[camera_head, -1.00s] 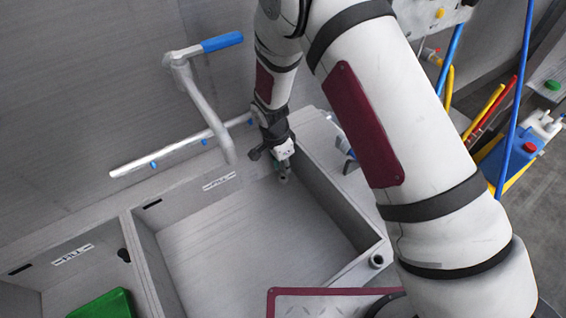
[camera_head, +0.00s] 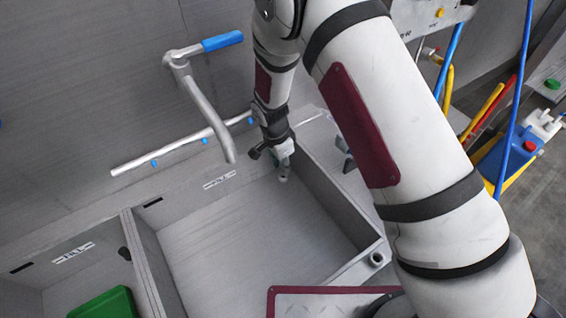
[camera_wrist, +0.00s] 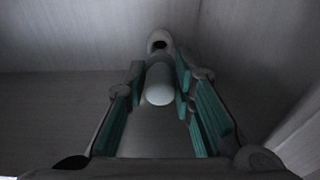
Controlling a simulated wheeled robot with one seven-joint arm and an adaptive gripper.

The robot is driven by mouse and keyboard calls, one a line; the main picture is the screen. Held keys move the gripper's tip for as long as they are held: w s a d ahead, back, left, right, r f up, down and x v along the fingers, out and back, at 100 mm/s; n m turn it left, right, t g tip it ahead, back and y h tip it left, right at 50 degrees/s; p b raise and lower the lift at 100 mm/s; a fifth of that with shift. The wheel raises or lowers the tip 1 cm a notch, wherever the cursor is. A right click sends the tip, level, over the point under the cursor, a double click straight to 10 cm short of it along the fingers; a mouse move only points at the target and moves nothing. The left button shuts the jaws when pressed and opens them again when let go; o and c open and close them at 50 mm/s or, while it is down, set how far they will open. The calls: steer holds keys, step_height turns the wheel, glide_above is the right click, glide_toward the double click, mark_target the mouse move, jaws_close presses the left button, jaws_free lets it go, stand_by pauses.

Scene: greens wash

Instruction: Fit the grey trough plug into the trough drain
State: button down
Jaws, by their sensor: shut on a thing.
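My gripper (camera_head: 283,168) reaches down into the far right corner of the grey trough (camera_head: 240,240), close to its floor. Its teal-padded fingers show in the wrist view (camera_wrist: 160,95) on both sides of a pale grey, round-ended piece, which I take to be the trough plug (camera_wrist: 160,85). The gripper is shut on it. In the head view a small grey end of the plug (camera_head: 283,178) shows below the fingertips. Just beyond it in the wrist view is a pale ring with a dark opening (camera_wrist: 160,44), probably the drain. I cannot tell whether plug and ring touch.
Trough walls stand close behind and to the right of my gripper. A tap with a blue handle (camera_head: 222,41) hangs over the trough. A green item (camera_head: 103,303) lies in the left basin.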

steer(key=shift+f+b, duration=0.4)
steer(key=shift+f, duration=1.2)
steer(key=c, duration=1.3)
jaws_free()
steer(key=r, duration=0.4)
steer(key=a+r, duration=0.1)
steer(key=r, duration=0.3)
steer(key=s+r, duration=0.1)
steer(key=r, duration=0.3)
steer(key=shift+a, duration=0.25)
